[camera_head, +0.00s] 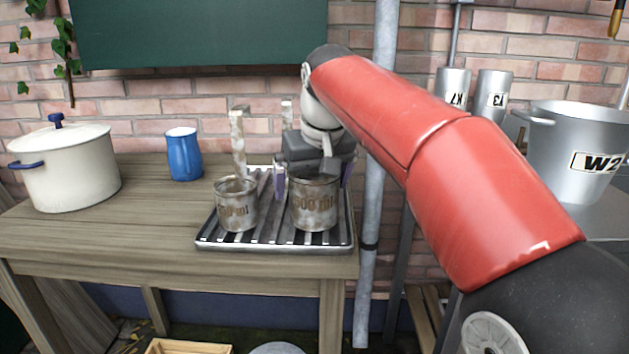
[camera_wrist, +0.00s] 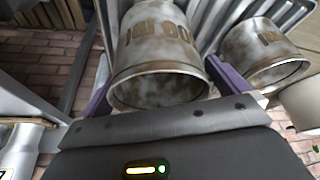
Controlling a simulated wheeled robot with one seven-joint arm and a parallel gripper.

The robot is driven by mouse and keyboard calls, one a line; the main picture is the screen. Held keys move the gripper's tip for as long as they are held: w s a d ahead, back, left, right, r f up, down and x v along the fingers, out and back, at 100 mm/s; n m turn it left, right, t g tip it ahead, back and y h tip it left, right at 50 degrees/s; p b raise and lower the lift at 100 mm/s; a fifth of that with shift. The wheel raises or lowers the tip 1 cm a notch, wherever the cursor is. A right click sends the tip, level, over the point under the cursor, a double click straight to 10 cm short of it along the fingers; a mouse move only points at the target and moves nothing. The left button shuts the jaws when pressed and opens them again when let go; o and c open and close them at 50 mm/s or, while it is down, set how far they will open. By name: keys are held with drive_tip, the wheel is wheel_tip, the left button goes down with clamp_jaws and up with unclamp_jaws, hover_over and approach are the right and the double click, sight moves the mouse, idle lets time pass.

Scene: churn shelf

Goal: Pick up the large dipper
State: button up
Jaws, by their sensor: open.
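The large dipper (camera_head: 315,209) is a worn grey metal cup with a "500 ml" marking. It stands upright on a ribbed metal tray (camera_head: 203,242), to the right of a smaller dipper (camera_head: 236,212) of the same kind. The upright handle of the large dipper is mostly hidden behind my gripper. My gripper (camera_head: 313,178) is open at the large dipper's rim, coming from behind and above. In the wrist view the large dipper (camera_wrist: 160,60) lies between the two purple fingers, and the smaller dipper (camera_wrist: 265,55) is just outside the right finger. I cannot tell whether either finger touches the cup.
The tray sits at the right end of a wooden table (camera_head: 120,235). A blue jug (camera_head: 183,155) and a cream pot (camera_head: 65,170) stand to the left. A grey vertical pipe (camera_head: 372,210) runs just right of the table. A large metal pot (camera_head: 575,150) stands further right.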

drive_tip(key=shift+w+f, duration=0.1)
drive_tip(key=shift+f, duration=0.05)
drive_tip(key=c, duration=1.1)
